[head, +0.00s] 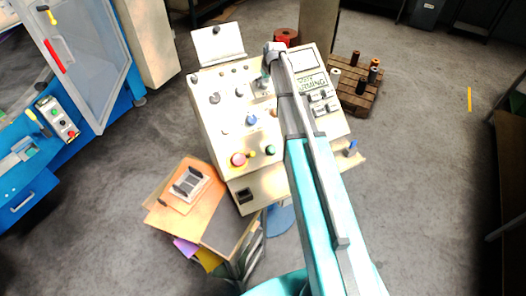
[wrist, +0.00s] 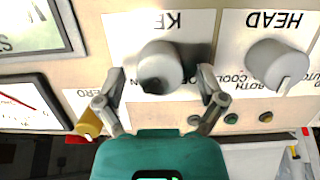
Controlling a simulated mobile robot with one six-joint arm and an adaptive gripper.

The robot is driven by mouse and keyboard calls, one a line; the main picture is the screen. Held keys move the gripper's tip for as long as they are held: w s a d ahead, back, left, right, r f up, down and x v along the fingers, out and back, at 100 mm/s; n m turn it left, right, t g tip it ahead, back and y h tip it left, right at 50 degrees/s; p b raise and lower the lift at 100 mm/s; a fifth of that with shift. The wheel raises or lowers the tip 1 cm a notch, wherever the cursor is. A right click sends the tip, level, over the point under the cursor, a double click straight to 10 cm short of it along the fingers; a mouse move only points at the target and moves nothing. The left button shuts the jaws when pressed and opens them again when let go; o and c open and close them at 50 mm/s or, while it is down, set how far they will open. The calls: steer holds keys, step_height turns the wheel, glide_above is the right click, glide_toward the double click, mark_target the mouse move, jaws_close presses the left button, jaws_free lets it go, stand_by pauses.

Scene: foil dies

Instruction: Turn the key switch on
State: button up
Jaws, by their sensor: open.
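The key switch (wrist: 160,66) is a round grey knob with a dark end, under an upside-down label that reads "KE" with the rest cut off. It stands on the cream control panel (head: 217,130). My gripper (wrist: 164,84) is open in the wrist view, with one finger on each side of the key switch and a visible gap to each. Nothing is held. In the head view my gripper (head: 264,83) is over the panel's upper part, and the key switch cannot be made out beneath it.
A grey knob labelled HEAD (wrist: 280,65) stands to the right of the key switch. A yellow-brown knob (wrist: 89,123) is near my left finger. A red button (head: 238,159) is low on the panel. A wooden pallet with spools (head: 352,98) stands behind.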

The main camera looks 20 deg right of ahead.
steer(key=shift+a+p+v, duration=0.4)
steer(key=shift+p+v, duration=4.95)
steer(key=shift+v, duration=0.8)
steer(key=s+a+f+g+b, duration=0.1)
steer(key=s+a+f+b, duration=0.3)
steer(key=s+f+b, duration=0.5)
steer(key=s+a+f+m+g+b, duration=0.1)
steer(key=s+a+f+b, duration=0.4)
steer(key=s+f+b, duration=0.5)
steer(key=shift+s+a+f+m+g+h, duration=0.25)
steer(key=shift+s+f+g, duration=0.6)
steer(key=shift+s, duration=2)
steer(key=shift+d, duration=0.1)
steer(key=shift+f, duration=0.1)
steer(key=s+a+f+b, duration=0.1)
steer(key=s+f+b, duration=0.3)
steer(key=s, duration=0.1)
steer(key=shift+s+a+g, duration=0.2)
steer(key=shift+g, duration=0.15)
steer(key=shift+m, duration=0.25)
